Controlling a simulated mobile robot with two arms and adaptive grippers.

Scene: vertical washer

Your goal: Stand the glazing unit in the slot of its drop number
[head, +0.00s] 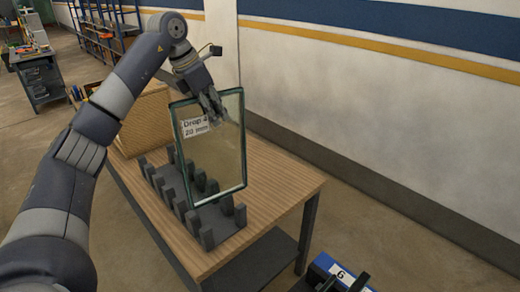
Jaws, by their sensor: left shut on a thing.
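The glazing unit (217,158) is a framed pane with a dark green edge, upright and slightly tilted over the wooden table. Its white label (195,127) reads "Drop" and "20 mm"; the drop number is unclear beside the fingers. My left gripper (215,108) is shut on the pane's upper part. A dark grey rack (217,226) with several upright posts stands on the table below and behind the pane. I cannot tell whether the pane's lower edge touches the rack. A blue piece (324,262) with a white "6" label (341,273) and dark posts is cut off at the bottom. My right gripper is out of view.
The wooden table (285,180) has bare room right of the rack. A woven tan box (147,122) stands at its far left end. A wall (370,110) runs along the right. A workbench (40,75) and blue shelving (105,30) stand farther back.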

